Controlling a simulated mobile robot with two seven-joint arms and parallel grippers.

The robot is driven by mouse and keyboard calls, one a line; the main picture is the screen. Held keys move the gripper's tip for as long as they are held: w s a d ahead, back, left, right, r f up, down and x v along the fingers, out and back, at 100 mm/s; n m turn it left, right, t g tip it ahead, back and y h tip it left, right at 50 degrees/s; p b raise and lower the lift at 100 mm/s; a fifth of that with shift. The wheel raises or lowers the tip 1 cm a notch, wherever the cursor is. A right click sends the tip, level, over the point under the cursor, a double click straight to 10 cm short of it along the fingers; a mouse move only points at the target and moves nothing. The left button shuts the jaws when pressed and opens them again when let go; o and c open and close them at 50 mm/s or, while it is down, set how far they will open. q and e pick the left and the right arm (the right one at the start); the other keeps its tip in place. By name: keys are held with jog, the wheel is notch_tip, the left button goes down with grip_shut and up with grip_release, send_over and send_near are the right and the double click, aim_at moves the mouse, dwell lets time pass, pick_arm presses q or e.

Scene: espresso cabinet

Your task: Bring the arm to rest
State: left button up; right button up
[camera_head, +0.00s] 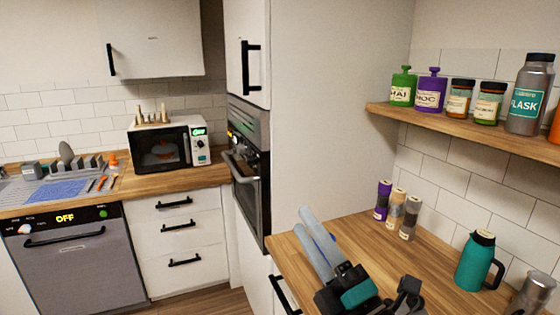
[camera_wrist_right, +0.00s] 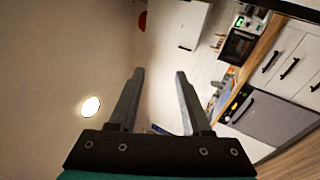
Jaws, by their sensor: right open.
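My right gripper (camera_head: 309,220) is raised over the wooden counter (camera_head: 420,258) at the lower middle of the head view. Its two grey fingers point up and to the left, apart, with nothing between them. In the right wrist view the same gripper (camera_wrist_right: 159,72) shows open and empty, aimed at the wall and ceiling, with the room tilted on its side. The dark wrist with a teal band lies below the fingers in the head view. My left gripper is not in view.
A teal jug (camera_head: 476,262), a metal cup (camera_head: 533,293) and several spice jars (camera_head: 396,210) stand on the counter right of my gripper. A shelf (camera_head: 470,128) above holds bottles and jars. A tall oven cabinet (camera_head: 330,100) rises behind. A microwave (camera_head: 166,146) stands farther left.

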jog(key=s+d+f+m+g+h, duration=0.2)
jog(key=d+f+m+g+h, duration=0.1)
jog(key=d+f+m+h, duration=0.45)
jog(key=s+d+f+m+g+h, duration=0.1)
jog(key=d+f+m+g+h, duration=0.3)
jog(key=f+m, duration=0.55)
jog(key=s+f+m+g, duration=0.3)
jog(key=s+f+g, duration=0.2)
jog(key=s+f, duration=0.3)
jog(key=s+f+m+g, duration=0.3)
jog(key=s+f+g, duration=0.15)
jog(key=s, duration=0.55)
notch_tip(320, 180, down, 29)
jog(key=s+g+b, duration=0.1)
jog(key=s+b, duration=0.2)
jog(key=b, duration=0.3)
jog(key=s+d+f+b, duration=0.1)
jog(key=s+f+b, duration=0.2)
jog(key=s+f, duration=0.4)
jog(key=s+d+f+g+b, duration=0.1)
jog(key=s+d+f+b, duration=0.1)
jog(key=s+f, duration=0.6)
notch_tip(320, 180, down, 5)
jog(key=shift+f+b, duration=0.1)
jog(key=shift+b, duration=0.55)
jog(key=shift+g, duration=0.25)
